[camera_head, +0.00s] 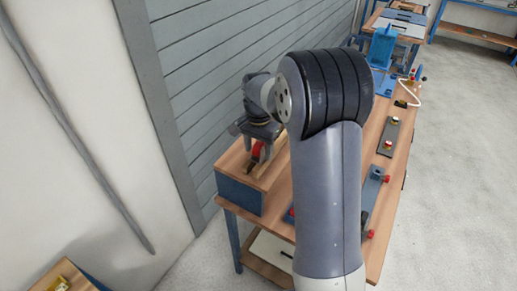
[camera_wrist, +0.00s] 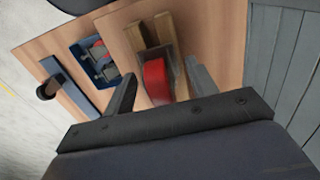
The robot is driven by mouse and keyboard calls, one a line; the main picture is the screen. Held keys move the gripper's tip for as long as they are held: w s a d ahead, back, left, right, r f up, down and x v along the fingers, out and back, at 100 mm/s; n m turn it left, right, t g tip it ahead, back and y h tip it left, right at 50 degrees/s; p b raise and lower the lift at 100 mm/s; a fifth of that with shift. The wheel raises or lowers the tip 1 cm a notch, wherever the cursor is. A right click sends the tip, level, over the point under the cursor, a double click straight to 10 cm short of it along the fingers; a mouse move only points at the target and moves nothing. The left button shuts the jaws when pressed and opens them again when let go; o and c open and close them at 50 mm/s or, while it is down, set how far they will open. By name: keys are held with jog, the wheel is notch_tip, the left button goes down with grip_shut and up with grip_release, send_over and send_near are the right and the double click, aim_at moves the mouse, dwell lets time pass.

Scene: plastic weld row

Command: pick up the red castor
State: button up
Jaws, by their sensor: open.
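The red castor (camera_wrist: 155,80) shows between my gripper's fingers in the wrist view, close to the wooden strips beside it. In the head view the red castor (camera_head: 257,151) stands on a raised wooden-topped block at the near left end of the bench, just below my gripper. My gripper (camera_wrist: 160,92) is open, with one dark finger to the left of the castor and one grey finger to the right. The lower part of the castor is partly hidden by the gripper body, and I cannot tell whether either finger touches it.
Two wooden strips (camera_wrist: 163,32) lie by the castor. The block (camera_head: 240,193) has a blue front. A blue fixture (camera_wrist: 98,60) sits to its left in the wrist view. A grey slatted wall (camera_head: 215,70) stands close behind. Several fixtures line the bench (camera_head: 385,210).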

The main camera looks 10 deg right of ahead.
jog(key=c, duration=1.1)
jog(key=shift+c, duration=0.3)
